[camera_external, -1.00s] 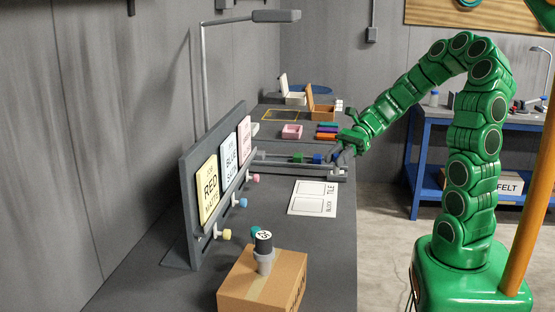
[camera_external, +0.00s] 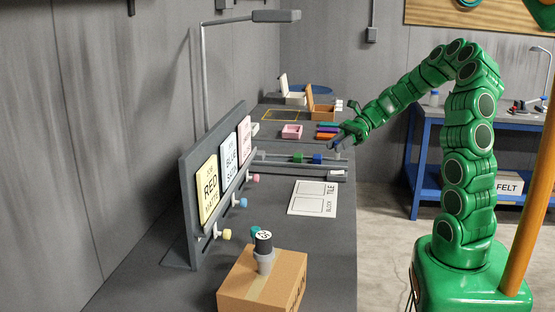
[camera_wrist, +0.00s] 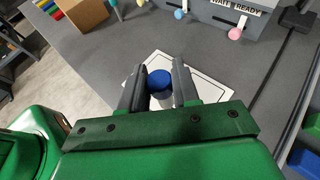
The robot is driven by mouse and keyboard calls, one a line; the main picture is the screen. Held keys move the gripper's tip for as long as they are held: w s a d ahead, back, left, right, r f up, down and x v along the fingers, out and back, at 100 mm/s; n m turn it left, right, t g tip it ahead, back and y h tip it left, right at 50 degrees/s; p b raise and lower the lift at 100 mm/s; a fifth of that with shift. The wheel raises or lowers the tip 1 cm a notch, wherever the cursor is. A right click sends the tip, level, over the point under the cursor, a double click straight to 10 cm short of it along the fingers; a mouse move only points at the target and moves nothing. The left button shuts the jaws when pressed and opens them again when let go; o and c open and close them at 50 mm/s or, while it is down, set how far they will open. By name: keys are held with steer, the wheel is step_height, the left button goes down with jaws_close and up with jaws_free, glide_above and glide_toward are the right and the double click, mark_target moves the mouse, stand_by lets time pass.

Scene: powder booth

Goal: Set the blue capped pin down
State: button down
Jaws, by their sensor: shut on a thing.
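My gripper (camera_wrist: 158,85) is shut on the blue capped pin (camera_wrist: 160,79), with a dark finger on each side of it. The pin's round blue cap faces the wrist camera and its paler body shows just below. In the external view my gripper (camera_external: 341,139) is above the near end of the rail at the bench's right side. The pin cannot be made out clearly there. Behind the pin in the wrist view is a white card (camera_wrist: 210,88), which lies flat on the bench in the external view (camera_external: 313,198).
A rail carries a green block (camera_external: 298,158) and a blue block (camera_external: 317,160). An upright board (camera_external: 215,190) with signs and coloured pegs stands at left. A cardboard box (camera_external: 262,285) with a dark-topped grey item is in front. The bench around the card is clear.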

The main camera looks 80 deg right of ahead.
steer(key=shift+w+d+f, duration=0.9)
steer(key=shift+w+f, duration=0.45)
steer(key=shift+w, duration=0.05)
steer(key=shift+w+d+f, duration=0.9)
steer(key=shift+w+f, duration=0.45)
steer(key=shift+w, duration=0.05)
steer(key=shift+w+d+f, duration=0.9)
steer(key=shift+w+f, duration=0.45)
steer(key=shift+w, duration=0.05)
steer(key=shift+w+d+f, duration=0.1)
steer(key=shift+f, duration=1.55)
steer(key=shift+f, duration=0.15)
steer(key=c, duration=0.8)
jaws_free()
